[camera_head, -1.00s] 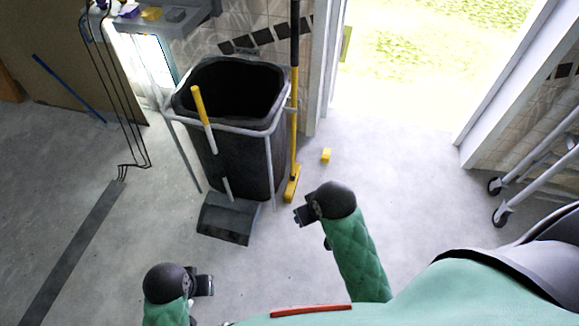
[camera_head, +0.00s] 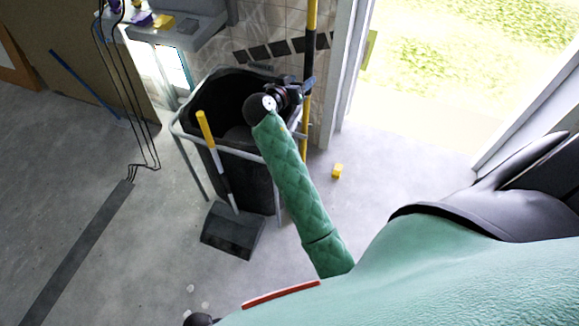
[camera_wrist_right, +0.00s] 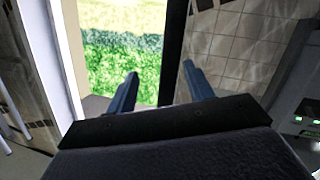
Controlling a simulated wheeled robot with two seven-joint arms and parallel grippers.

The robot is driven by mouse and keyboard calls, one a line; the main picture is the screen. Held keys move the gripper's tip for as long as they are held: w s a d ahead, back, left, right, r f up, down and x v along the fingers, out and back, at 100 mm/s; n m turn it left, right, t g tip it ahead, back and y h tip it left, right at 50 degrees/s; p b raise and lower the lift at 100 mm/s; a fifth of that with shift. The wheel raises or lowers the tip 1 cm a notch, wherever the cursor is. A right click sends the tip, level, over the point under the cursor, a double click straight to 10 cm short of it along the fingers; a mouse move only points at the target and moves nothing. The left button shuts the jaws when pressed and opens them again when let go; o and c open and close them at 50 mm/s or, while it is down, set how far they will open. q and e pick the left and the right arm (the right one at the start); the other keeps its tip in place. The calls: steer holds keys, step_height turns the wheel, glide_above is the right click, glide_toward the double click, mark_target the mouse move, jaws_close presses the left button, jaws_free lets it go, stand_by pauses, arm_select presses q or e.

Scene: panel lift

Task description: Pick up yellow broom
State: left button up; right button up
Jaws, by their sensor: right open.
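The yellow broom (camera_head: 305,123) stands upright at the right side of the black bin, with yellow and black stretches on its handle. Its lower end is hidden behind my right arm and the bin. My right gripper (camera_head: 306,87) is open beside the handle, above the bin's right rim. In the right wrist view, the dark handle (camera_wrist_right: 174,52) runs upright between the two blue fingers (camera_wrist_right: 160,87), nearer the right one. I cannot tell whether it touches them. Of my left arm, only a dark rounded part shows at the bottom edge in the head view.
The black bin (camera_head: 243,178) sits in a grey metal frame. A small yellow block (camera_head: 338,171) lies on the floor near the open doorway. A grey ledge (camera_head: 190,33) is behind the bin.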

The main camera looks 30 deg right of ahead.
mark_target(307, 58)
steer(key=r+m, duration=0.1)
steer(key=w+r+m+t+h, duration=0.1)
steer(key=w+r+m+h, duration=0.1)
steer(key=shift+w+d+r+t+p, duration=0.15)
steer(key=shift+d+r+t+p, duration=0.1)
steer(key=shift+d+t+p, duration=0.05)
steer(key=shift+w+d+p, duration=0.35)
steer(key=shift+d, duration=0.25)
steer(key=shift+w+d, duration=0.15)
steer(key=shift+d, duration=0.15)
steer(key=p+x, duration=0.4)
arm_select(q)
steer(key=s+a+f+t, duration=0.1)
steer(key=f, duration=0.5)
steer(key=s+a+f+t, duration=0.1)
steer(key=a+f, duration=0.1)
steer(key=f, duration=0.3)
steer(key=shift+s+a+f+t, duration=0.25)
steer(key=shift+a+f+t, duration=0.05)
steer(key=shift+f, duration=0.1)
arm_select(e)
steer(key=shift+w+d+f, duration=0.2)
steer(key=shift+d, duration=0.15)
